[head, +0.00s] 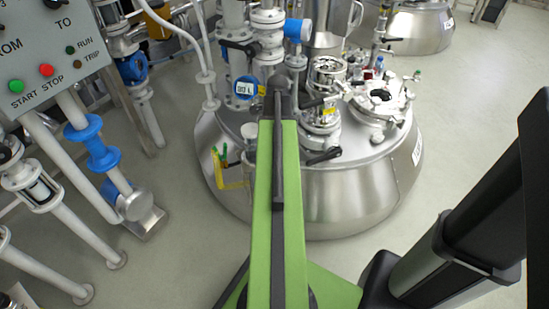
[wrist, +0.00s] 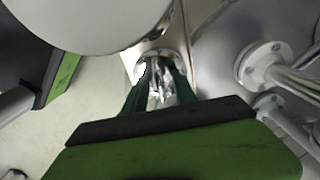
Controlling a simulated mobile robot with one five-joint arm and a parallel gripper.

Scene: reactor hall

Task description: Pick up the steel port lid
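I cannot make out the steel port lid with certainty in either view. In the wrist view, my gripper (wrist: 161,78) points away from the camera with its two dark green fingers apart. Bright, shiny steel shows between the fingers, by a small round flange. I cannot tell whether they touch it or hold it. A large smooth grey disc (wrist: 85,18) fills the upper left, close to the camera; I cannot tell whether it is the lid. In the head view, my green arm reaches over the steel vessel (head: 355,195) and hides my gripper.
On the vessel top stand an open white flanged port (head: 381,97), a glass-sided fitting (head: 322,113), pipes and a blue-rimmed gauge (head: 246,88). A control panel (head: 45,55) and white pipes stand at the left. Bare floor (head: 185,170) lies between pipes and vessel.

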